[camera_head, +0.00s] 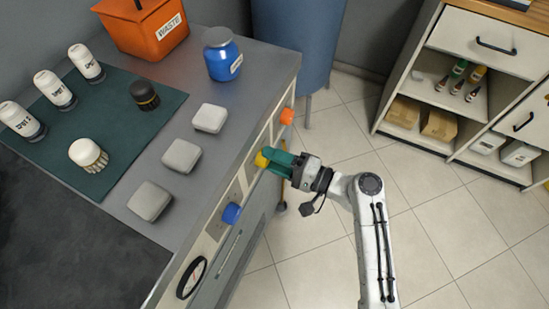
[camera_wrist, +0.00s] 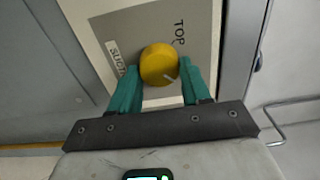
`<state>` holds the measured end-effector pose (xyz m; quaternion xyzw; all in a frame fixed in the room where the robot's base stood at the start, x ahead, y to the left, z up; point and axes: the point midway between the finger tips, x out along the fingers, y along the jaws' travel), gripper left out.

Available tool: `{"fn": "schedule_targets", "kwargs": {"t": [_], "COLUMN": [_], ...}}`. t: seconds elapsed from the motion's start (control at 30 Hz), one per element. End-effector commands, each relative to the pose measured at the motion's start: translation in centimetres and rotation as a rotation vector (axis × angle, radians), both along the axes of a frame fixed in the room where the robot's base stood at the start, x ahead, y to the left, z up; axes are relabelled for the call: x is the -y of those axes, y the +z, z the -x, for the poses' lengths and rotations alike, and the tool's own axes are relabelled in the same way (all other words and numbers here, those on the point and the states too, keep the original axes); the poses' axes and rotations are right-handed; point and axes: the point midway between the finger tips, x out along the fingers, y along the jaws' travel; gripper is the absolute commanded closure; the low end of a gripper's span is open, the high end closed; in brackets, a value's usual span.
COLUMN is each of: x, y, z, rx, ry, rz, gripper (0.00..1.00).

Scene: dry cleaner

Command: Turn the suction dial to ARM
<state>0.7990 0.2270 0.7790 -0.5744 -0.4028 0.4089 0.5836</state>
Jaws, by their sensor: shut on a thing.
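The yellow suction dial (camera_head: 261,159) sits on the front panel of the grey counter, between an orange and a blue knob. In the wrist view the dial (camera_wrist: 159,63) is round, with a pale pointer mark toward its lower right. A "TOP" label is printed beside it, and a partly covered label beginning "SUCTI" is at its left. My gripper (camera_head: 272,161) has teal fingers, one on each side of the dial. In the wrist view my gripper (camera_wrist: 160,76) is shut on it. No ARM mark can be read; the fingers hide part of the panel.
The orange knob (camera_head: 287,116), blue knob (camera_head: 231,213) and a round black-rimmed gauge (camera_head: 191,278) share the panel. Grey pads (camera_head: 182,156), bottles on a green mat (camera_head: 120,149), a blue jar (camera_head: 222,58) and an orange waste bin (camera_head: 143,31) stand above.

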Motion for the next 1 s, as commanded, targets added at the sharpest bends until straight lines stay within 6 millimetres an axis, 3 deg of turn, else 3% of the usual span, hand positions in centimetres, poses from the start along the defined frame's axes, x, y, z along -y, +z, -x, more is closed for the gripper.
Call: {"fn": "schedule_targets", "kwargs": {"t": [0.07, 0.1, 0.33, 0.67, 1.0], "x": [0.0, 0.0, 0.0, 0.5, 6.1], "y": [-0.1, -0.1, -0.1, -0.1, -0.1], "z": [0.0, 0.0, 0.0, 0.2, 2.1], "rx": [-0.003, -0.003, 0.0, 0.0, 0.001], "ry": [-0.001, -0.001, -0.001, -0.002, -0.005], "rz": [0.001, 0.001, 0.001, 0.0, 0.0], "gripper": [0.83, 0.5, 0.29, 0.29, 0.29]}}
